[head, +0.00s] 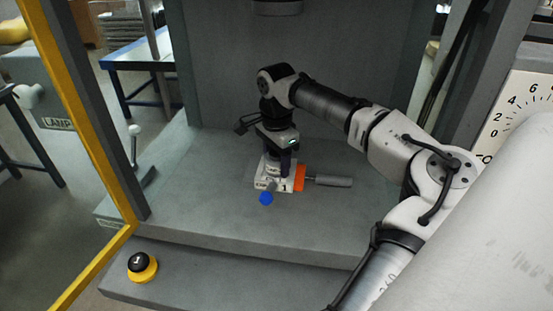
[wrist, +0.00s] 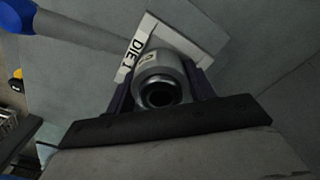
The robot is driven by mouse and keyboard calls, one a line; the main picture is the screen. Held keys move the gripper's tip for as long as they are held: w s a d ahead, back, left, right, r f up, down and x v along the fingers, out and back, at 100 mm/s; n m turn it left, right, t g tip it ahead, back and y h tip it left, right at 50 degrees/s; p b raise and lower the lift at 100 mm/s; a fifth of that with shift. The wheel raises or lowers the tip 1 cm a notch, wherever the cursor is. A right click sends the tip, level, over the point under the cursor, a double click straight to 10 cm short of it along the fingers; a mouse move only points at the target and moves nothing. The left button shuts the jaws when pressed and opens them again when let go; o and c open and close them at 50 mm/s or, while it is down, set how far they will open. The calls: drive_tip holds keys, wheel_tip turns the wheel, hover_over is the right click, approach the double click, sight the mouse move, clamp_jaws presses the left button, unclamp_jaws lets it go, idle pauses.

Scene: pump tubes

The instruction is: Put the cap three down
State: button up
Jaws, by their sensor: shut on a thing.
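My gripper (head: 284,168) points down at the white block in the middle of the grey bench. In the wrist view its two dark fingers are shut on a grey hollow cylinder (wrist: 160,68), likely cap three. A small mark shows on its side, too unclear to read. Its dark open end faces the wrist camera. Behind it is the white block (head: 262,182), labelled "DIE 1" in the wrist view (wrist: 133,60). I cannot tell whether the cylinder touches the block. In the head view my gripper hides the cylinder.
A blue-tipped handle (head: 266,198) sticks out at the block's front. An orange piece (head: 299,178) with a grey handle (head: 333,181) lies at its right. A black knob on a yellow base (head: 142,266) is at front left. A yellow post (head: 62,90) stands left.

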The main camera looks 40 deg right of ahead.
drive_tip(key=shift+f, duration=0.35)
drive_tip(key=shift+s+a+f, duration=0.1)
drive_tip(key=shift+f, duration=0.3)
drive_tip(key=o, duration=1.1)
drive_tip(key=shift+f, duration=0.15)
drive_tip(key=shift+o, duration=0.3)
wheel_tip(320, 180, up, 9)
drive_tip(key=shift+b, duration=0.45)
